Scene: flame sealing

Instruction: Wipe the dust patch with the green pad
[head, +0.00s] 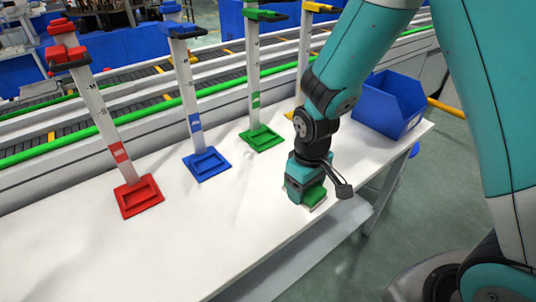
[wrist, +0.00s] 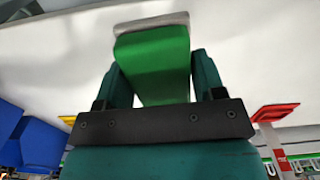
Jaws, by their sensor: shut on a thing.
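The green pad (wrist: 152,62) is between the two fingers of my gripper (wrist: 155,75) in the wrist view, with a pale grey layer along its far edge. In the head view my gripper (head: 306,190) is low over the white table near its front edge, and the green pad (head: 314,195) shows under it. My gripper is shut on the pad. The pad's underside is at or just above the table; I cannot tell if it touches. No dust patch can be made out clearly; faint grey shading shows on the table.
On the white table (head: 200,240) stand upright posts on a red base (head: 138,197), a blue base (head: 206,164) and a green base (head: 262,138), with a yellow one partly behind my arm. A blue bin (head: 390,103) stands at the right end. The table's front left is clear.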

